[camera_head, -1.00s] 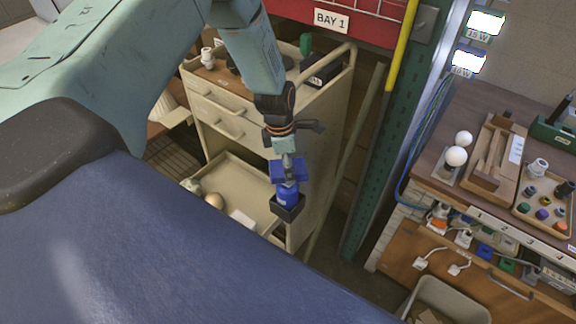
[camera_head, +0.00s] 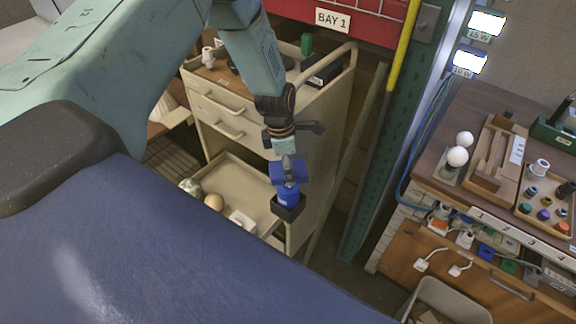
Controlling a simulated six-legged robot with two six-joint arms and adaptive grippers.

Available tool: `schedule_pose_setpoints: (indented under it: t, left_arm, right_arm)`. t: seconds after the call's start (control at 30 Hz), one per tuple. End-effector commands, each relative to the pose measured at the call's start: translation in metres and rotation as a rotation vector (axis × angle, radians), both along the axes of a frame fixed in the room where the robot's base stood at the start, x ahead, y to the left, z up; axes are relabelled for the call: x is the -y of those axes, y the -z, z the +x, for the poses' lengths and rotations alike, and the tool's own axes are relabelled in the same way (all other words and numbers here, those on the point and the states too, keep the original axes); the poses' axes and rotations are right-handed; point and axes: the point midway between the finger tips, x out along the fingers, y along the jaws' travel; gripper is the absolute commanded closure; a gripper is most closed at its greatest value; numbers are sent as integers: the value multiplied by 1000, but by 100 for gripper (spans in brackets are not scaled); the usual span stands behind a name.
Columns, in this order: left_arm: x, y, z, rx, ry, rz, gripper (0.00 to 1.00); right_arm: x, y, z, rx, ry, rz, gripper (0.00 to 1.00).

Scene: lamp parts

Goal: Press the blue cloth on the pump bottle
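The blue cloth (camera_head: 276,171) is a small folded patch just above the blue pump bottle (camera_head: 289,192). The bottle stands upright in a black holder (camera_head: 289,208) at the near right side of the cream cart. My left gripper (camera_head: 288,170) points down over the bottle. Its fingers look close together and shut on the cloth, which spreads to both sides of them. The cloth and fingers hide the bottle's pump head, and I cannot tell how firmly they touch it. My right gripper is not in view.
The cream cart (camera_head: 322,166) has a lower tray (camera_head: 230,178) with small items. A green post (camera_head: 376,198) stands right of it. A workbench (camera_head: 492,115) with bulbs and trays is at right, above a grey bin (camera_head: 447,298). My blue body fills the lower left.

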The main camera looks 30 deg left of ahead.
Motion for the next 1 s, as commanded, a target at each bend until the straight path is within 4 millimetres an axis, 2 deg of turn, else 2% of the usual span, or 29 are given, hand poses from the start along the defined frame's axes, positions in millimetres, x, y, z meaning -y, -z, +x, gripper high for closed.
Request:
schedule_pose_setpoints:
  t: [1.0]
  left_arm:
    - [0, 11, 0, 0, 0, 0, 60]
  right_arm:
    - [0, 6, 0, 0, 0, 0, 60]
